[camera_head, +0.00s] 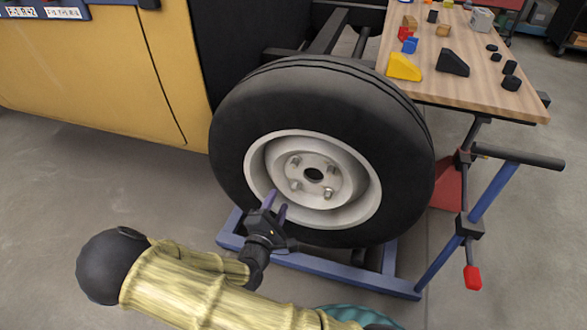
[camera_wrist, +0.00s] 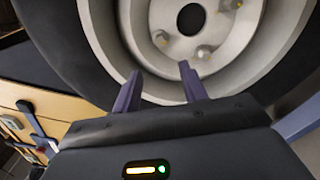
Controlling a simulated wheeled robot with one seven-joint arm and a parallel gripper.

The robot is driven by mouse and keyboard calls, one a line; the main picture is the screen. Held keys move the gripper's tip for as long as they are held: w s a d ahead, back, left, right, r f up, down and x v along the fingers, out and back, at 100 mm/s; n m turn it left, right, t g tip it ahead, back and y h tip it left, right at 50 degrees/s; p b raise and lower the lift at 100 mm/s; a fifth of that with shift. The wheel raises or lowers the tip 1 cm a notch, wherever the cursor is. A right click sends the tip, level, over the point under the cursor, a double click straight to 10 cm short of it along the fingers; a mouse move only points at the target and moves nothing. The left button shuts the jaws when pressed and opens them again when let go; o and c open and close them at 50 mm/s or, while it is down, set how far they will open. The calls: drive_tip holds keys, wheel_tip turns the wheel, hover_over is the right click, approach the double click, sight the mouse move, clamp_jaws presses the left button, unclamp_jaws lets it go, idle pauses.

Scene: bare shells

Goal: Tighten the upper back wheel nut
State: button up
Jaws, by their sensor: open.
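The wheel (camera_head: 400,150) has a black tyre and a pale metal rim around a dark centre hole. Several nuts sit around the hub: an upper left nut (camera_head: 294,161), an upper right nut (camera_head: 334,170), a lower left nut (camera_head: 296,186) and a lower right nut (camera_head: 327,194). The pictures do not make plain which upper one is the back one. My gripper (camera_head: 276,200) is open and empty in front of the rim's lower left. In the wrist view, its two purple fingers (camera_wrist: 159,72) point up toward a nut (camera_wrist: 161,39), apart from it.
A yellow vehicle body (camera_head: 100,80) stands left of the wheel. A blue frame (camera_head: 320,266) lies under the wheel, with a blue bar and dark handle (camera_head: 520,157) rising at right. A wooden table (camera_head: 450,90) with several coloured blocks stands behind right. Floor at left is clear.

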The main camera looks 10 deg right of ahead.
sight(294, 166)
drive_tip(key=b+x, duration=0.5)
drive_tip(key=x, duration=0.9)
drive_tip(key=shift+w+d+f, duration=0.1)
drive_tip(key=shift+w+f, duration=0.05)
drive_tip(key=shift+w+d, duration=0.25)
drive_tip(key=shift+w, duration=0.15)
drive_tip(key=shift+c, duration=0.4)
clamp_jaws()
